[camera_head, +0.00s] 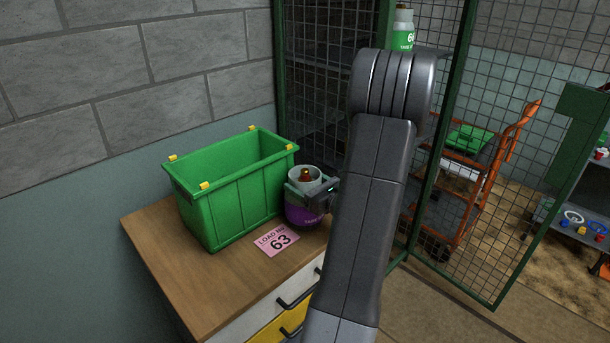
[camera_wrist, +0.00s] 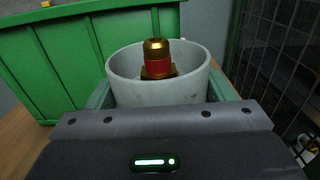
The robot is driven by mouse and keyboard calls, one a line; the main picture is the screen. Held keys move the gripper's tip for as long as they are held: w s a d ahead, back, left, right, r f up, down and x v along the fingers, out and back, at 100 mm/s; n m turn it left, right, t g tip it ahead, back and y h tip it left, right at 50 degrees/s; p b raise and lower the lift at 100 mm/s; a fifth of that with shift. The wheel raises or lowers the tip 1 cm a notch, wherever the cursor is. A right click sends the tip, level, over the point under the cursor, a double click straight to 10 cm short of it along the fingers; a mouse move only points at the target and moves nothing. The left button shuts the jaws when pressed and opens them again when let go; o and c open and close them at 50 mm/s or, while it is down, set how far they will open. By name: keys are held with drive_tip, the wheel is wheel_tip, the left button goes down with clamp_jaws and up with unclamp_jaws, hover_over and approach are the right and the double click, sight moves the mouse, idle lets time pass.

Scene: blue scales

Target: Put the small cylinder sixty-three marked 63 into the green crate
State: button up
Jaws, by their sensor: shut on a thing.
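The small cylinder (camera_head: 306,211) has a white collar, a brass valve with a red band, and a purple band below. My gripper (camera_head: 311,190) is shut on it, near its top. The cylinder is upright, just right of the green crate (camera_head: 222,200), at the counter's right end. Whether its base touches the counter I cannot tell. In the wrist view the white collar (camera_wrist: 155,85) and valve fill the middle, and the green crate (camera_wrist: 65,60) stands behind to the left. The crate is open at the top; the part of its inside that shows looks empty. My arm hides part of the scene right of the cylinder.
A grey block wall stands behind. A green mesh cage (camera_head: 300,90) is close on the right, with a green-labelled cylinder (camera_head: 403,32) on a shelf. An orange trolley (camera_head: 470,180) stands beyond.

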idle(0.3)
drive_tip(key=o, duration=1.6)
drive_tip(key=shift+f, duration=0.2)
drive_tip(key=o, duration=0.4)
drive_tip(key=shift+r, duration=0.15)
